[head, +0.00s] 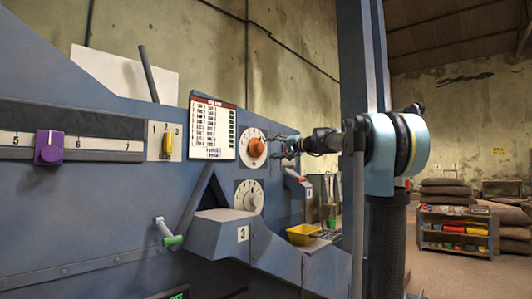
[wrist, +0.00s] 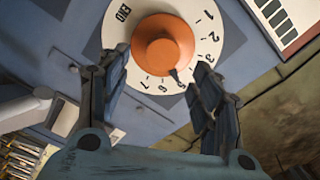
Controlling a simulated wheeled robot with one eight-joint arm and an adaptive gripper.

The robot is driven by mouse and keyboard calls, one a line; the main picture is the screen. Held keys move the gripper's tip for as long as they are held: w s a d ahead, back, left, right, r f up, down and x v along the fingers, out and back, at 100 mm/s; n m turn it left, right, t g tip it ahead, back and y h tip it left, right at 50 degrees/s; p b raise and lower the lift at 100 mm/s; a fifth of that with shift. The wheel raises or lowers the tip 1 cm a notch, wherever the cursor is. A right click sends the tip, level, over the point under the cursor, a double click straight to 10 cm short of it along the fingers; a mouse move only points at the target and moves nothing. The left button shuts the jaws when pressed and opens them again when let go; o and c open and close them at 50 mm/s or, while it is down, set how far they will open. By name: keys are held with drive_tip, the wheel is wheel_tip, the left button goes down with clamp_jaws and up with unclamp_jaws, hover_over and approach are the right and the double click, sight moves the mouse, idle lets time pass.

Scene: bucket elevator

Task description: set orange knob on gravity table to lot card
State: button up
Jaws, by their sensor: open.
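The orange knob (head: 256,147) sits on a round white numbered dial on the blue machine's panel. In the wrist view the orange knob (wrist: 162,48) lies between and just beyond the fingertips. My gripper (wrist: 158,66) is open and empty, with one finger on each side of the knob; contact cannot be told. In the head view my gripper (head: 284,148) is right of the dial. The card with a red header (head: 212,127) hangs left of the dial; its lines are too small to read.
A second white dial (head: 248,196) is below. A purple slider (head: 49,148), a yellow switch (head: 167,144) and a green-tipped lever (head: 168,236) are to the left. A blue box marked 3 (head: 221,232) juts out below. A yellow tray (head: 303,234) is lower right.

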drive_tip(key=v, duration=0.4)
drive_tip(key=shift+s+d, duration=0.2)
drive_tip(key=shift+d, duration=0.1)
drive_tip(key=s+d+f+n+g+h, duration=0.1)
drive_tip(key=s+f+n+g+h, duration=0.15)
drive_tip(key=s+f, duration=1)
drive_tip(key=s+d+f+n+g+h, duration=0.1)
drive_tip(key=s+f+g+h, duration=0.2)
drive_tip(key=s+f, duration=1)
drive_tip(key=s+d+f+g+h, duration=0.1)
drive_tip(key=s+d+f+h, duration=0.2)
drive_tip(key=f, duration=0.8)
drive_tip(key=s+d+f+g+h, duration=0.1)
drive_tip(key=s+d+f+h, duration=0.1)
drive_tip(key=s+d+f, duration=0.5)
drive_tip(key=s+d+f+g+h, duration=0.1)
drive_tip(key=s+d+f+h, duration=0.2)
drive_tip(key=f, duration=1.4)
drive_tip(key=s+d+m, duration=0.1)
drive_tip(key=s+d, duration=0.2)
drive_tip(key=s, duration=0.4)
drive_tip(key=shift+s+h, duration=0.25)
drive_tip(key=shift+h, duration=0.1)
